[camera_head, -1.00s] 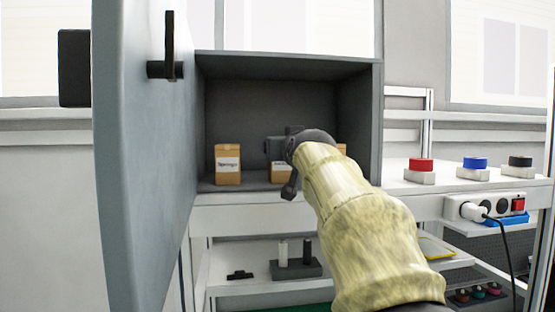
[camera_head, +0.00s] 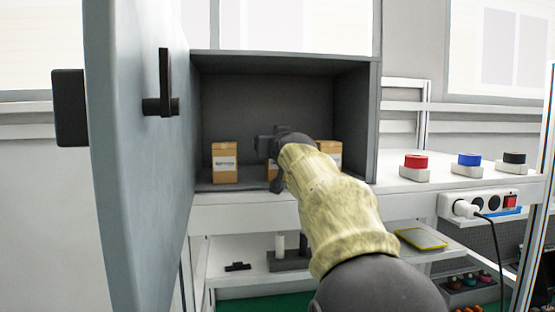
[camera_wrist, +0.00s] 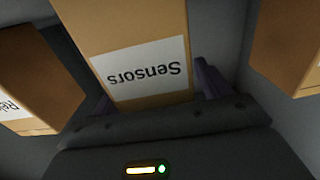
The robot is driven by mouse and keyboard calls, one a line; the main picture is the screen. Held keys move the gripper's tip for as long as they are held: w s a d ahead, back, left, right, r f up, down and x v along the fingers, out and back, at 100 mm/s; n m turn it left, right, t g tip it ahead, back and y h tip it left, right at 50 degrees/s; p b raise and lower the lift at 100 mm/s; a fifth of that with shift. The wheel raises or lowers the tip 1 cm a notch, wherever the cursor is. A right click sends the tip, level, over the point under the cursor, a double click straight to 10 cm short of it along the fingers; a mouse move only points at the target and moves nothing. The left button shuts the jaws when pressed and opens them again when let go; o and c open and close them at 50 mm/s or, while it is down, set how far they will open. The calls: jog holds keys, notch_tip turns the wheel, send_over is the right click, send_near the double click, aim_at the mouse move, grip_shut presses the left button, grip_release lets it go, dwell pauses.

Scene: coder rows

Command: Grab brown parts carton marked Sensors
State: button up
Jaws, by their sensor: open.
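The brown Sensors carton (camera_wrist: 130,35) stands in the grey cabinet (camera_head: 285,85). Its white label reads upside down in the wrist view. In the head view the middle carton (camera_head: 271,172) is mostly hidden behind my gripper (camera_head: 268,146). In the wrist view my gripper (camera_wrist: 155,90) is open, with one finger at each side of the Sensors carton. I cannot tell whether the fingers touch it.
A carton (camera_head: 225,161) stands left of the middle one, another (camera_head: 330,155) right of it. In the wrist view, brown cartons flank the Sensors carton. The cabinet door (camera_head: 137,150) is swung open at left. Coloured buttons (camera_head: 414,165) stand on the bench right of the cabinet.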

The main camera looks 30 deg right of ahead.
jog(key=c, duration=1.2)
jog(key=shift+o, duration=0.2)
notch_tip(320, 180, up, 10)
jog(key=shift+p, duration=0.95)
